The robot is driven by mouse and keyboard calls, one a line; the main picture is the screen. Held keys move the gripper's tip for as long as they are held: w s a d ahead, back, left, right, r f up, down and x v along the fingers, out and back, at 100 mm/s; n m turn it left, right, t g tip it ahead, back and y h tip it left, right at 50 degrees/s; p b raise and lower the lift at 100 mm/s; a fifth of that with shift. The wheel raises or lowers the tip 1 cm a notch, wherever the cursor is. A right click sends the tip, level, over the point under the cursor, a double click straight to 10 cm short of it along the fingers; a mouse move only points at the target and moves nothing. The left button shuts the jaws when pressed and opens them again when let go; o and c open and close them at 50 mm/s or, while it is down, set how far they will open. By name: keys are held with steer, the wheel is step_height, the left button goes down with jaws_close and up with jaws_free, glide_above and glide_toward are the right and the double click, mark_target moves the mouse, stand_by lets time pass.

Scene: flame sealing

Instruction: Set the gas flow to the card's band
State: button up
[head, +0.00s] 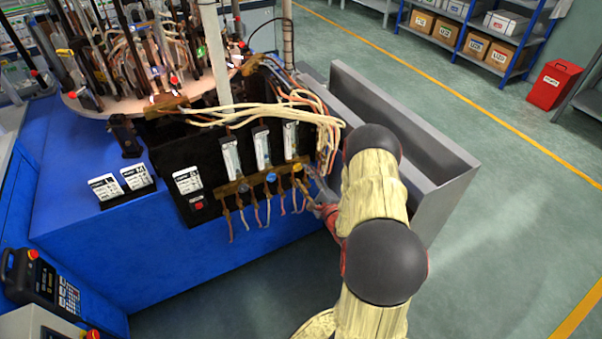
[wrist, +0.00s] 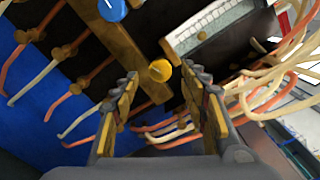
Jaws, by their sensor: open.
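The gas panel (head: 215,170) is black and carries several upright flow tubes, with the rightmost flow tube (head: 291,139) nearest my arm. Below the tubes is a brass bar with knobs: a blue knob (head: 271,177) and a yellow knob (head: 297,167). In the wrist view the yellow knob (wrist: 160,70) lies just beyond and between the open fingers of my gripper (wrist: 160,105), apart from them. The blue knob (wrist: 112,9) is at the top left there. A white card (head: 187,180) stands at the panel's left; its text is too small to read.
Pale and orange hoses (wrist: 275,95) hang close to the right of my fingers, and more run below the brass bar (wrist: 120,60). A grey metal trough (head: 408,130) stands right of the panel. Two cards (head: 137,175) stand on the blue cabinet (head: 110,225).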

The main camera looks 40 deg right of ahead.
steer(key=v, duration=0.8)
steer(key=shift+s, duration=0.25)
steer(key=shift+a, duration=0.1)
